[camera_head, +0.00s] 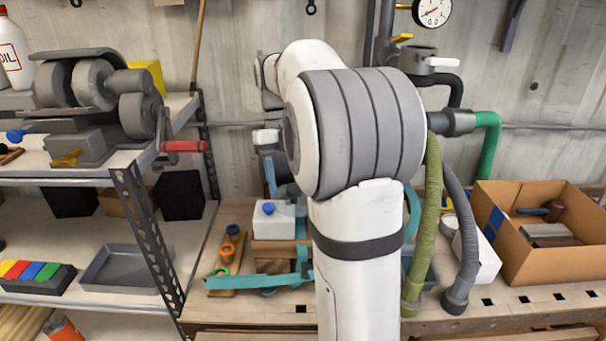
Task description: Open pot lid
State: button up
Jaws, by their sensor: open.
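I cannot make out a pot or a pot lid in the head view. My own white and grey arm fills the middle of the picture and hides the wall and bench behind it. The far end of my arm bends away behind its large grey joint. I cannot make out the fingers of my gripper, nor what is near them.
A workbench (520,308) spans the right, with a cardboard box (560,258) of tools, and green and grey hoses (433,215). Left of my arm are a white blue-capped container (273,222) and teal straps (255,281). A metal shelf (143,228) with machinery (95,100) stands left.

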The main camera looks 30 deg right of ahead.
jog(key=p+v, duration=0.1)
jog(key=v, duration=0.6)
jog(key=shift+r, duration=0.35)
jog(key=shift+w, duration=0.1)
